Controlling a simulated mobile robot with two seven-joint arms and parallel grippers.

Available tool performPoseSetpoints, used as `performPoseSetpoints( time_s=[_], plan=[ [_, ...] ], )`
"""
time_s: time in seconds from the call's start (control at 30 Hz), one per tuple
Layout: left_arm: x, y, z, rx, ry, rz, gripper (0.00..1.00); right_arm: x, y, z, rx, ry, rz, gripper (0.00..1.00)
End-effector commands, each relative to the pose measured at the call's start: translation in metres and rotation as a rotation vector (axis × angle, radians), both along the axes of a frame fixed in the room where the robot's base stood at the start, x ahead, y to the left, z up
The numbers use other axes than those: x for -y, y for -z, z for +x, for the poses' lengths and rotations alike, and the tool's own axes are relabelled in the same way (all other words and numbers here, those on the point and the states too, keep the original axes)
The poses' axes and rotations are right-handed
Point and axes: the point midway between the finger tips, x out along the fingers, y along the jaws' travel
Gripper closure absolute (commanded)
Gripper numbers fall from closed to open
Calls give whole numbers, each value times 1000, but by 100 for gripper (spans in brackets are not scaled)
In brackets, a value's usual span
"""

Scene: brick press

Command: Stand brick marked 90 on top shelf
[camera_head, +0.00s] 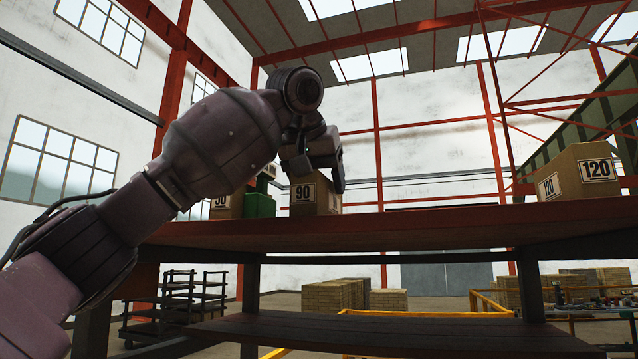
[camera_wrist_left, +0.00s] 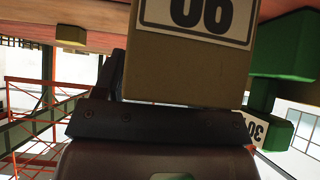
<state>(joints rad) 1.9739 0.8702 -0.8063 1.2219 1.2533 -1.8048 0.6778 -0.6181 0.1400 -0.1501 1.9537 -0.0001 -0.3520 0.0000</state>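The brick marked 90 (camera_head: 302,196) is tan with a white label and stands upright on the red top shelf (camera_head: 400,232). My left gripper (camera_head: 318,160) is directly over it, with a dark finger reaching down at the brick's right side. In the left wrist view, which is upside down, the 90 brick (camera_wrist_left: 175,70) lies close against the gripper, with one finger (camera_wrist_left: 116,75) along its left side. The other finger is not clearly visible, so I cannot tell whether the brick is gripped. My right gripper is not in view.
A green object (camera_head: 260,205) and another labelled brick (camera_head: 228,206) are just left of the 90 brick. A brick marked 120 (camera_head: 577,174) stands at the shelf's right end. The shelf between is clear. A lower shelf (camera_head: 380,332) lies below.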

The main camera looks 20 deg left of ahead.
Motion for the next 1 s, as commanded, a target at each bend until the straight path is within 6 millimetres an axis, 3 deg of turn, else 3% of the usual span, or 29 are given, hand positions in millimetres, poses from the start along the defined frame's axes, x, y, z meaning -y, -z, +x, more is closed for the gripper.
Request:
performPoseSetpoints(
  time_s=[0.1,0.47,1.0],
  plan=[
    [0,0,0,-1,0,0,22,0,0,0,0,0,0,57],
    [0,-4,-5,-1,-1,1,22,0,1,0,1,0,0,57],
    [-2,-65,-65,0,-1,-1,22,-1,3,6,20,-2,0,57]
  ],
)
